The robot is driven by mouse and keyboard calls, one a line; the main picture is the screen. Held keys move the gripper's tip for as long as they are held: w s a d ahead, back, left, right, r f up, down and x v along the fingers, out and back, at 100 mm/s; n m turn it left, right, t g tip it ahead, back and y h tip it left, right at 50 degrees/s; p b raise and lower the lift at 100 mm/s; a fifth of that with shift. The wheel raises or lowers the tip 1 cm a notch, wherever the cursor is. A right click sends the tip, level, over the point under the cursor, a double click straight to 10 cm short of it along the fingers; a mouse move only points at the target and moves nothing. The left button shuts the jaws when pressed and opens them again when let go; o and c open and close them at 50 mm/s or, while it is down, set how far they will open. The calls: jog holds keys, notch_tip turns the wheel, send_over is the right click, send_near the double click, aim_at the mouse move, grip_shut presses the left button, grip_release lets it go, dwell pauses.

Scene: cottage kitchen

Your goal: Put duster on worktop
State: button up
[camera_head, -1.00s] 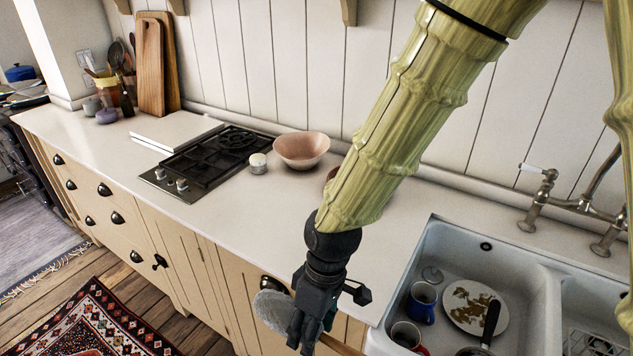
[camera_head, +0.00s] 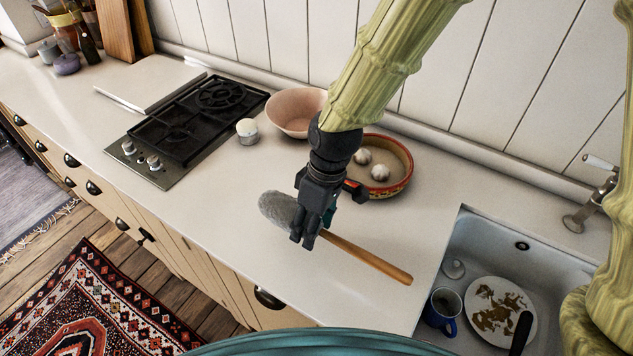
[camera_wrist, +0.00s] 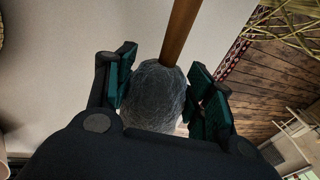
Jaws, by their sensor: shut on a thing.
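The duster has a grey fluffy head (camera_head: 277,209) and a wooden handle (camera_head: 368,258). My gripper (camera_head: 308,238) is shut on the duster near where the head meets the handle. In the head view the duster is over the white worktop (camera_head: 225,225), between the hob and the sink, with its handle pointing right towards the sink. In the wrist view the grey head (camera_wrist: 155,95) lies between the fingers and the handle runs up and away. I cannot tell whether the duster touches the worktop.
A patterned bowl (camera_head: 398,160) with white balls and a pink bowl (camera_head: 292,112) stand behind my gripper. A small white-topped pot (camera_head: 247,131) is beside the black hob (camera_head: 190,122). The sink (camera_head: 480,250) at right holds a plate and a blue mug. The worktop's front strip is clear.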

jog(key=w+p, duration=0.1)
jog(key=w, duration=0.3)
jog(key=w+f+p, duration=0.1)
jog(key=w, duration=0.4)
jog(key=w+p, duration=0.1)
jog(key=w, duration=0.3)
jog(key=shift+w+d+f+p, duration=0.15)
jog(key=shift+d+f+p, duration=0.15)
jog(key=shift+d+f, duration=0.1)
jog(key=shift+s+f+p, duration=0.25)
jog(key=shift+f+p, duration=0.2)
jog(key=shift+w+f+p, duration=0.2)
jog(key=shift+f+p, duration=0.25)
jog(key=shift+f, duration=0.7)
jog(key=shift+s, duration=0.1)
jog(key=shift+f, duration=0.1)
jog(key=o, duration=1)
jog(key=shift+f, duration=0.1)
jog(key=shift+o, duration=0.2)
jog(key=b+v, duration=0.4)
jog(key=v, duration=0.8)
